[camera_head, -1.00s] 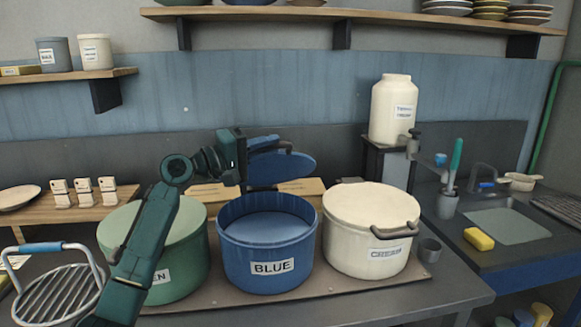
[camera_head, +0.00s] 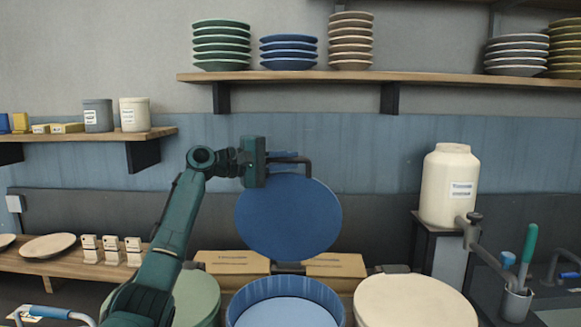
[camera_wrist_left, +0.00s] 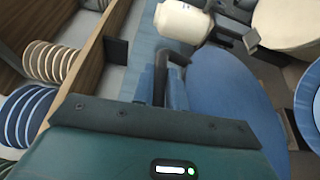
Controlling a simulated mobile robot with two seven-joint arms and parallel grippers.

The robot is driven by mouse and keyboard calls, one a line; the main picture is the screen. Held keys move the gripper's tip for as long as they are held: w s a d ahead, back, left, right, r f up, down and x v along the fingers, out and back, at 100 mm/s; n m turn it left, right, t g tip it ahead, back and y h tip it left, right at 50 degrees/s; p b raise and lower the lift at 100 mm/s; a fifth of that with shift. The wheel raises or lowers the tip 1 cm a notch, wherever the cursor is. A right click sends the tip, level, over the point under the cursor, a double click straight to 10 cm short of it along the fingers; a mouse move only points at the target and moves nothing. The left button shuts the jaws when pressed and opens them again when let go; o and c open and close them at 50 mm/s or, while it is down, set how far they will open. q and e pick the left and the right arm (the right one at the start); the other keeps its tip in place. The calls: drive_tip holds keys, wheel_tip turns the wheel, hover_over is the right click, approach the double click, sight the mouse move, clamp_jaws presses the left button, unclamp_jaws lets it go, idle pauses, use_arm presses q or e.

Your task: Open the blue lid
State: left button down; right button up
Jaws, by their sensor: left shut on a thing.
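The blue lid (camera_head: 288,220) stands nearly upright behind the open blue pot (camera_head: 285,300), its round face turned to the head camera. My left gripper (camera_head: 287,161) is shut on the dark handle (camera_head: 305,165) at the lid's upper edge. In the left wrist view the lid (camera_wrist_left: 232,95) lies right of my gripper (camera_wrist_left: 163,85), with the dark handle (camera_wrist_left: 178,62) between the fingers. The pot's front and label are below the head view. My right gripper is not in view.
A green pot (camera_head: 198,298) and a cream pot with its lid on (camera_head: 415,300) flank the blue pot. A shelf (camera_head: 300,78) with stacked plates hangs above. A cream jar (camera_head: 450,187) stands at the right. The wall behind the lid is close.

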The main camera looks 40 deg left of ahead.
use_arm(q)
drive_tip(key=shift+w+a+r+n, duration=0.2)
drive_tip(key=shift+w+a+n, duration=0.15)
drive_tip(key=shift+w, duration=0.35)
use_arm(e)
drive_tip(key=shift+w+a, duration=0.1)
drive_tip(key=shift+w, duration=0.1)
use_arm(q)
drive_tip(key=c, duration=1.4)
unclamp_jaws()
drive_tip(key=shift+f, duration=0.1)
drive_tip(key=shift+s+a+f, duration=0.1)
drive_tip(key=shift+s+a, duration=0.3)
drive_tip(key=shift+s, duration=0.05)
drive_tip(key=b+v, duration=0.4)
drive_tip(key=v, duration=0.8)
drive_tip(key=shift+r, duration=0.4)
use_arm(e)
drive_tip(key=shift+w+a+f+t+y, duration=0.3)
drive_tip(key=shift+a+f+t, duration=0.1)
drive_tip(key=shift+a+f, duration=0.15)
